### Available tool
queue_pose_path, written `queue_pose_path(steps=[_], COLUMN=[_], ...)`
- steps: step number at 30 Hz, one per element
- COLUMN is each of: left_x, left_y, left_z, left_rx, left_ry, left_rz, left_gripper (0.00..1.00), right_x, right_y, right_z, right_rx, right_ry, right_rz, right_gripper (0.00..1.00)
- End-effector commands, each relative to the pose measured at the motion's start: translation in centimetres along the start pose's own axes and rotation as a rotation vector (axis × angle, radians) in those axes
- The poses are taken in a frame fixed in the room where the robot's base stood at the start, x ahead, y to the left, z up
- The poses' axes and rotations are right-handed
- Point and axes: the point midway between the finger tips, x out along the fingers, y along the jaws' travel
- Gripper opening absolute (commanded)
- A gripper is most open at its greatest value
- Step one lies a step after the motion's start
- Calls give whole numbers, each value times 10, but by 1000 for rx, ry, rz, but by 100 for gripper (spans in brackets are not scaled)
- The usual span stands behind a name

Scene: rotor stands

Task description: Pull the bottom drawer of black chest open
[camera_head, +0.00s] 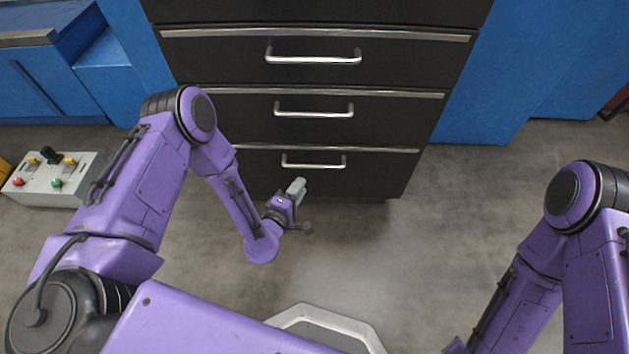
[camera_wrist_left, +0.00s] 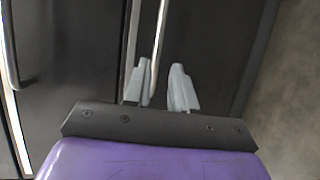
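The black chest (camera_head: 235,62) stands straight ahead in the head view, and its drawers look closed. The bottom drawer (camera_head: 375,173) has a silver bar handle (camera_head: 314,165). My left gripper (camera_head: 297,186) is low in front of that drawer, just below the handle's left part. In the left wrist view, my left gripper (camera_wrist_left: 160,88) is open, and the bottom handle (camera_wrist_left: 160,40) runs down into the gap between the fingers, nearer the left finger. Contact with it cannot be told. My right arm (camera_head: 580,230) shows at the right, but its gripper is out of view.
Higher drawers carry similar handles, such as the middle handle (camera_head: 314,113). Blue cabinets (camera_head: 510,80) flank the chest. A grey control box (camera_head: 55,180) with coloured buttons sits at the left. Grey floor (camera_head: 450,220) in front of and right of the chest is clear.

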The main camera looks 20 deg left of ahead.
Motion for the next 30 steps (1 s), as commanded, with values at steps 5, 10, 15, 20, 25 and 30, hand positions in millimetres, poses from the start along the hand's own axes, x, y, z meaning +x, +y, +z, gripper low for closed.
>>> queue_pose_path(steps=[5,10,15,20,25,30], left_x=[26,66,95,105,106,106], left_y=[2,0,1,3,3,3], left_z=[0,1,1,2,2,2], left_rx=[-10,-7,-7,-7,-7,-7], left_ry=[-1,-3,-4,-4,-4,-4], left_rz=[15,13,11,8,7,7], left_gripper=[25,25,25,25,25,0], right_x=[6,16,22,24,23,23], right_y=[-1,-2,-2,-2,-2,-2], right_z=[2,6,9,10,9,9], right_rx=[0,0,0,0,0,0], right_ry=[1,1,1,0,0,0], right_rz=[0,0,0,0,0,0], right_gripper=[43,43,43,43,43,43])
